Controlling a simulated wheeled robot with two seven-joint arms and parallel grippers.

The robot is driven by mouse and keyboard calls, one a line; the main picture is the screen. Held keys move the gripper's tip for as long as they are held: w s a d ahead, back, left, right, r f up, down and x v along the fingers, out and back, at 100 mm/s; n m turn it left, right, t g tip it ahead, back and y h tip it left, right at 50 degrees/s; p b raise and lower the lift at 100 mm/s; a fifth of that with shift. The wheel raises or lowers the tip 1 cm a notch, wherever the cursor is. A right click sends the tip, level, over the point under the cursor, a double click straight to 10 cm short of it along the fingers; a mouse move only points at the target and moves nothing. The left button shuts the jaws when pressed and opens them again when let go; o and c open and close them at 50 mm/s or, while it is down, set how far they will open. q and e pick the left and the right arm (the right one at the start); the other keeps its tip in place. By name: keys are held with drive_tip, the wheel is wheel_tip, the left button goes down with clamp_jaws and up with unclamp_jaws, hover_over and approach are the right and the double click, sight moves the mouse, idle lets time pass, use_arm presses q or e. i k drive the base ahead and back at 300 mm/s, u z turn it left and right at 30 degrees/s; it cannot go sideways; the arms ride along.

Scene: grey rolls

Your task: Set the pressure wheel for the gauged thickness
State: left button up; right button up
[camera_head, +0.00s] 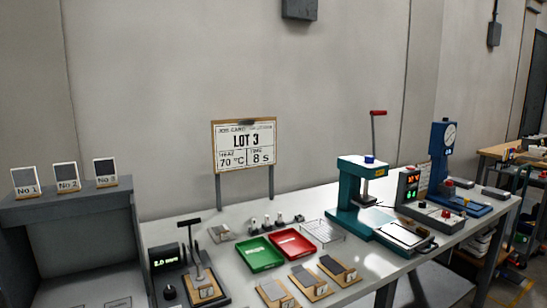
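The thickness gauge (196,268) stands at the front left of the bench. A small tile on a wooden block sits under its post, and its green display (164,257) seems to read 2.0 mm, though the digits are small. A teal press (352,205) stands right of the middle. A small blue knob (370,160), possibly the pressure wheel, sits on its top, and a lever with a red handle (378,113) rises behind it. Any setting marks on the knob are too small to read. Neither of my grippers is in view.
A green tray (259,254), a red tray (292,244), a wire rack (323,232) and sample blocks (310,281) lie mid-bench. A display box (410,185) and a blue dial tester (443,160) stand right of the press.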

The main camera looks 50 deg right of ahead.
sight(368, 159)
drive_tip(key=u, duration=2)
drive_tip(key=k, duration=2.4)
drive_tip(key=z, duration=0.55)
